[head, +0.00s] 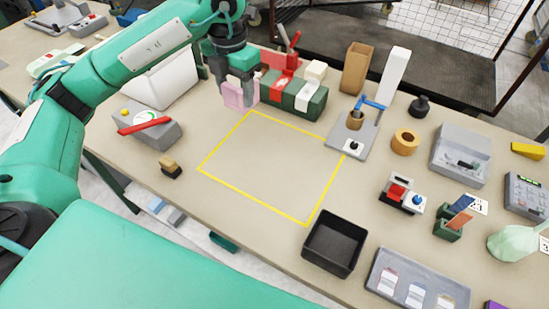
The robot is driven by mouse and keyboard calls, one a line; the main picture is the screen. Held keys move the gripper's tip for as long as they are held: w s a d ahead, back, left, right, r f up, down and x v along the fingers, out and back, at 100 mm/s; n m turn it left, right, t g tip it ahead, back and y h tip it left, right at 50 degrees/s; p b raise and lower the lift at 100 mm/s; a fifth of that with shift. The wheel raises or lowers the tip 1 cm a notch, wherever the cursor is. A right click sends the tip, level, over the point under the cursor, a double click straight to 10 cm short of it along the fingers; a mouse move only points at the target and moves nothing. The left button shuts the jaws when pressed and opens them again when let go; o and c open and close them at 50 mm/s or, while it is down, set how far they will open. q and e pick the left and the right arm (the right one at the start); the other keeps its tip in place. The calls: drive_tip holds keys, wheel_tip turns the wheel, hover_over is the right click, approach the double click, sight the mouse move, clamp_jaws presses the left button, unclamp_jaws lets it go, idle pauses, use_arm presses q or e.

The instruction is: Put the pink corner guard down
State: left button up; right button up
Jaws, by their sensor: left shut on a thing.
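The pink corner guard (236,97) is a small pale pink piece between the fingers of my left gripper (240,88). The gripper is shut on it, pointing down near the far left corner of a yellow outlined square (213,147) on the table. Part of the guard is hidden by the fingers. I cannot tell whether the guard touches the table. My right gripper is not in view.
A green box (306,103) with red and white parts stands just right of the gripper. A grey device with a red lever (150,124) is at left. A black tray (334,243) sits at the near right. The yellow square is empty inside.

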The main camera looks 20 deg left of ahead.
use_arm(q)
drive_tip(key=shift+r+n, duration=0.15)
drive_tip(key=shift+n, duration=0.25)
drive_tip(key=shift+a, duration=0.1)
wheel_tip(320, 180, down, 19)
drive_tip(key=shift+f+p, duration=0.15)
drive_tip(key=shift+p, duration=0.7)
drive_tip(key=shift+f, duration=0.3)
drive_tip(key=shift+f, duration=0.1)
